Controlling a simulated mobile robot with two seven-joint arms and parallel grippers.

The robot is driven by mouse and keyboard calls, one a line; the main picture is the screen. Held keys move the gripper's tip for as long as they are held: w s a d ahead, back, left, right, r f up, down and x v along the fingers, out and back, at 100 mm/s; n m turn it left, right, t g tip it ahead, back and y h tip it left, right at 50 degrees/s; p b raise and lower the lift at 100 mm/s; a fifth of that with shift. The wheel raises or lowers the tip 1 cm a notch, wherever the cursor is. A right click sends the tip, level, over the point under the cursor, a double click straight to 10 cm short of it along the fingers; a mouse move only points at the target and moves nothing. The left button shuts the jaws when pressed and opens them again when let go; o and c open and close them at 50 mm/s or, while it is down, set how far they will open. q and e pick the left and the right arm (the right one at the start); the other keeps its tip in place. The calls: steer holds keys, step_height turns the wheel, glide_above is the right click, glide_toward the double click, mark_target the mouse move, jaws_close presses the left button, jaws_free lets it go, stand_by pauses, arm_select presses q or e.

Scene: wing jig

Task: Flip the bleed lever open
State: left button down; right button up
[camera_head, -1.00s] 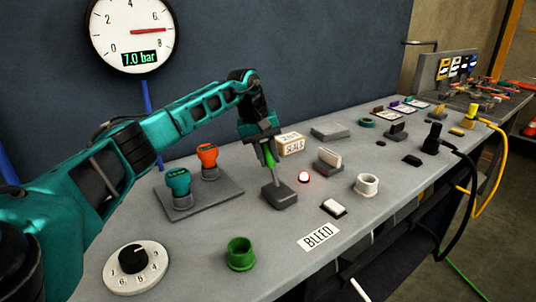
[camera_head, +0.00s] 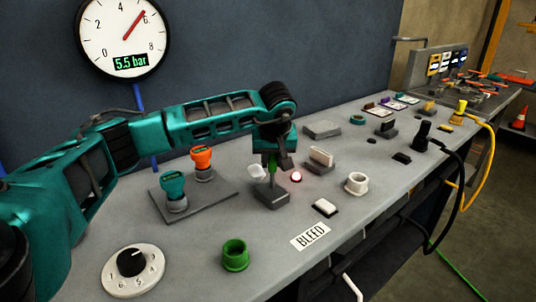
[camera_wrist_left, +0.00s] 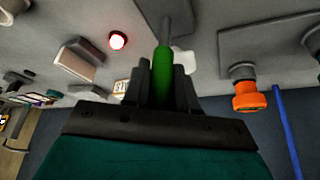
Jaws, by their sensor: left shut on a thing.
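The bleed lever has a green grip (camera_head: 272,165) on a grey stem that rises from a dark grey base block (camera_head: 268,198) on the bench. It stands about upright. My left gripper (camera_head: 271,160) is shut on the green grip from above. In the left wrist view, the fingers (camera_wrist_left: 160,88) flank the green grip (camera_wrist_left: 162,68), and the stem runs on toward the base. The white BLEED label (camera_head: 311,236) lies on the bench in front. The gauge (camera_head: 124,38) reads 5.5 bar. My right gripper is not in view.
A lit red lamp (camera_head: 296,177) sits just right of the lever base. Orange (camera_head: 202,155) and teal (camera_head: 173,184) valve knobs stand on a plate at left. A white patch (camera_head: 256,171), perhaps vapour, shows beside the lever.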

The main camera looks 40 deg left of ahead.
arm_select(q)
steer(key=shift+s+d+y, duration=0.1)
steer(key=shift+d+y, duration=0.3)
steer(key=c, duration=1)
jaws_free()
steer(key=shift+o, duration=0.2)
steer(key=v, duration=1.3)
steer(key=shift+s, duration=0.2)
steer(key=shift+f, duration=0.1)
steer(key=shift+c, duration=0.2)
